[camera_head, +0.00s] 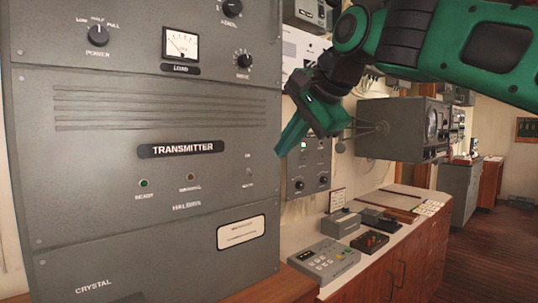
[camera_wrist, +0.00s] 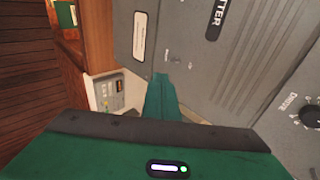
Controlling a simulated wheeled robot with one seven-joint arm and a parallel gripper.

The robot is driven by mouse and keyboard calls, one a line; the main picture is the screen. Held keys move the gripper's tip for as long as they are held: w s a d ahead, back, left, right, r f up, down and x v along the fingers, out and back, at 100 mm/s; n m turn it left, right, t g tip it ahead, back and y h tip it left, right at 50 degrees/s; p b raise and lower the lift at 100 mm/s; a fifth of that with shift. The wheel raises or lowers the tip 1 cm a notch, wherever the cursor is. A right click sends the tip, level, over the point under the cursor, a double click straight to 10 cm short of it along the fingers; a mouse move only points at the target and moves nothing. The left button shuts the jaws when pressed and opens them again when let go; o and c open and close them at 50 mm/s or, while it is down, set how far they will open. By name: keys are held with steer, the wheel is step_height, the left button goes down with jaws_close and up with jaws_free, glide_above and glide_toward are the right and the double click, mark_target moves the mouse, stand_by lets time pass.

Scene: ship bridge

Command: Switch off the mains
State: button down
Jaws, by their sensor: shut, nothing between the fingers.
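A grey transmitter cabinet (camera_head: 100,170) fills the left of the head view. Low on its right side is a small toggle switch (camera_head: 249,172), with lettering too small to read surely. A green ready lamp (camera_head: 143,183) and another small lamp (camera_head: 190,177) sit to its left. In the wrist view the switch (camera_wrist: 176,60) shows on the turned panel, just beyond my fingertips. My green gripper (camera_head: 280,151) is shut and empty, its tip beside the cabinet's right edge, apart from the switch in the picture. The closed fingers also show in the wrist view (camera_wrist: 161,82). Which way the lever points is unclear.
Knobs and a load meter (camera_head: 181,44) are on the upper panel. A wooden counter (camera_head: 400,240) at the right carries a keypad console (camera_head: 324,262) and small boxes. A grey wall unit (camera_head: 395,130) is behind my arm. Open floor (camera_head: 490,255) lies right.

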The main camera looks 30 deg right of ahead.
steer(key=shift+s+r, duration=0.3)
steer(key=shift+s, duration=0.55)
